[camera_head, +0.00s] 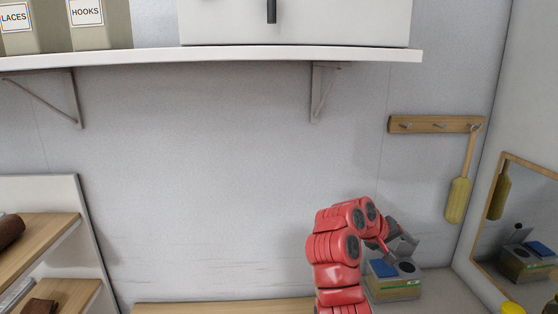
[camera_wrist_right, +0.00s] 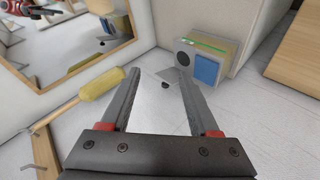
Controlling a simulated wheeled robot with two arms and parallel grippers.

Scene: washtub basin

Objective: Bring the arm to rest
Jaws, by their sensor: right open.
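My right arm (camera_head: 337,255) is red and rises from the bottom edge of the head view, bent over toward the right. My right gripper (camera_head: 404,243) is at its end, just above or in front of a small box; I cannot tell if they touch. In the right wrist view the two grey fingers (camera_wrist_right: 160,75) are spread apart with nothing between them. The box (camera_head: 395,291) has a blue patch and a dark round spot on its top, and it also shows in the right wrist view (camera_wrist_right: 226,50). My left gripper is not in view.
A white shelf (camera_head: 240,53) spans the wall above. A wooden peg rail (camera_head: 420,124) holds a yellow brush (camera_head: 458,200) on the right. A framed mirror (camera_head: 510,225) stands at the far right. Wooden shelves (camera_head: 40,237) are at left. The middle wall is clear.

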